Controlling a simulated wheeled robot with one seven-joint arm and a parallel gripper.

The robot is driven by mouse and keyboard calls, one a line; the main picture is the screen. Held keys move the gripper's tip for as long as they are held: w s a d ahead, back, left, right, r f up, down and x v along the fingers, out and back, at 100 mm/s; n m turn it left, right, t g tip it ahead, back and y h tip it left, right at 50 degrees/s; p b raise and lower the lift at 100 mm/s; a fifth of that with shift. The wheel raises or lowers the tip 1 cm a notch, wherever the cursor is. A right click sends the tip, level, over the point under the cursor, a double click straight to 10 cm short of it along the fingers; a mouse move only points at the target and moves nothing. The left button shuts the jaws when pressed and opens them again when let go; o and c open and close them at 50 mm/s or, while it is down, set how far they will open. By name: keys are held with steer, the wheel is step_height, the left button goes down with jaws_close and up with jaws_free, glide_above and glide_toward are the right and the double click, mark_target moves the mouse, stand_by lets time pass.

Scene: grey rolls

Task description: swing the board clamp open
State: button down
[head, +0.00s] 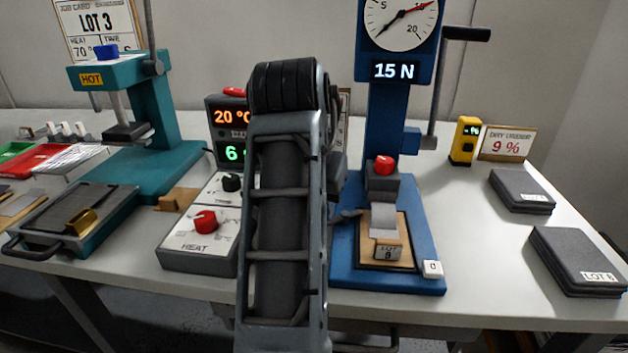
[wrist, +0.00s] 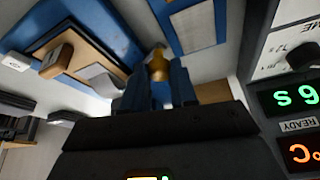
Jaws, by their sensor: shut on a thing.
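My gripper (wrist: 158,90) shows in the wrist view, with its fingers shut on a brass-coloured piece (wrist: 158,66). I cannot tell whether this piece belongs to the board clamp. In the head view my arm hides the gripper and what it holds. The blue tester (head: 388,115) stands just right of my arm. A tan board (head: 369,257) lies on its base, with a pale strip (head: 384,220) and a LOT 9 block (head: 388,251) on it. A grey block with a red knob (head: 384,165) sits above the strip.
A controller box with a red HEAT knob (head: 205,221) is close left of my arm. A teal press (head: 150,120) stands farther left. A small white cube (head: 432,268), a yellow meter (head: 465,141) and dark slabs (head: 580,260) are to the right. The table front between cube and slabs is clear.

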steer(key=n+p, duration=0.1)
steer(key=p, duration=0.1)
steer(key=s+d+n+y+p, duration=0.1)
steer(key=n+p, duration=0.1)
steer(key=shift+s+d+r, duration=0.1)
steer(key=shift+d+r, duration=0.05)
steer(key=shift+r, duration=0.2)
steer(key=n+p, duration=0.1)
steer(key=p, duration=0.2)
steer(key=s+d+n+y+p, duration=0.1)
steer(key=n+p, duration=0.1)
steer(key=p, duration=0.1)
steer(key=shift+d+n, duration=0.25)
steer(key=shift+n, duration=0.05)
steer(key=n+p, duration=0.1)
steer(key=p, duration=0.1)
steer(key=d+n+y+p, duration=0.1)
steer(key=n+p, duration=0.1)
steer(key=shift+s+d+f+g+y+p, duration=0.15)
steer(key=shift+g+y+p, duration=0.15)
steer(key=shift+g, duration=0.1)
steer(key=shift+d+f+n+y+p, duration=0.15)
steer(key=shift+d+n+y+p, duration=0.25)
steer(key=shift+n+p, duration=0.75)
steer(key=shift+f, duration=0.1)
steer(key=shift+d, duration=0.1)
steer(key=c, duration=0.9)
jaws_free()
